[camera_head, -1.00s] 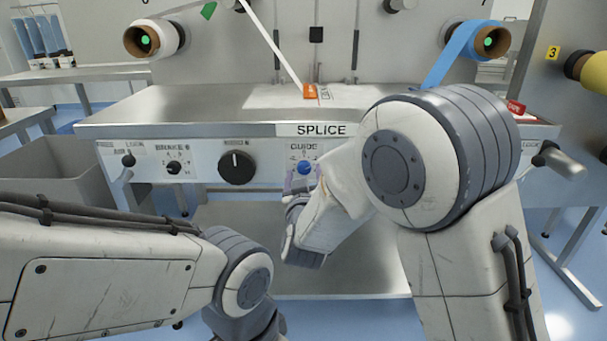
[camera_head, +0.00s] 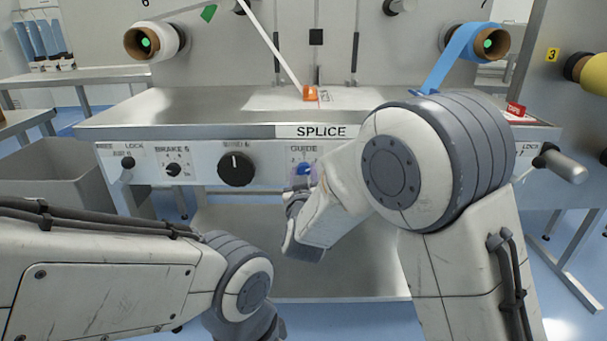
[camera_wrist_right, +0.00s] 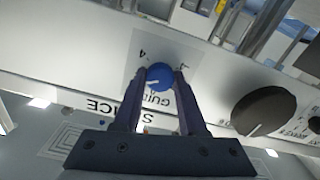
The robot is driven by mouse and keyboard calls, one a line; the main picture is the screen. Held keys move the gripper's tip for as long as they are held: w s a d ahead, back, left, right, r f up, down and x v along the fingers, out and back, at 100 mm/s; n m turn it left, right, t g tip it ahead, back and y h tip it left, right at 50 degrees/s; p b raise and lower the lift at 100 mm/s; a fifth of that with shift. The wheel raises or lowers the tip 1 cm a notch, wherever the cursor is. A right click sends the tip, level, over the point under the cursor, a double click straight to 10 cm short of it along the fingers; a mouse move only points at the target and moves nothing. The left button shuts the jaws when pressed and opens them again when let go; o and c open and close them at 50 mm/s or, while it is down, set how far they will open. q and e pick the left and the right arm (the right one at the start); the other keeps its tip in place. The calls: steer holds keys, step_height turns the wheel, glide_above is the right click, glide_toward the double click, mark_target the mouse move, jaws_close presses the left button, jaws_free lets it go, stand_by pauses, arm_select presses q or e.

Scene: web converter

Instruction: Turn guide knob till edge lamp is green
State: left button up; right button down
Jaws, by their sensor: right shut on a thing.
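The blue guide knob (camera_head: 303,169) is on the grey front panel under the "GUIDE" label, partly hidden by my right gripper (camera_head: 302,181). In the right wrist view, the two dark fingers of my right gripper (camera_wrist_right: 159,80) are shut on the sides of the blue knob (camera_wrist_right: 159,75). A white pointer line shows on the knob's face. A small orange block (camera_head: 310,93) stands on the table above, by the white web; I cannot tell if it is the edge lamp, and no green light shows on it. My left arm is low at the left, its gripper out of view.
A large black knob (camera_head: 236,169) and a small black brake knob (camera_head: 173,169) are left of the guide knob. A lock lever (camera_head: 127,168) is further left. Rolls with green centres hang above, one white (camera_head: 167,40), one blue (camera_head: 462,52).

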steer(key=shift+m+b, duration=1.5)
steer(key=shift+m, duration=1.2)
steer(key=shift+c, duration=2.3)
jaws_free()
steer(key=s+p, duration=0.1)
steer(key=s, duration=0.9)
steer(key=shift+s+p, duration=0.25)
steer(key=shift+p, duration=0.15)
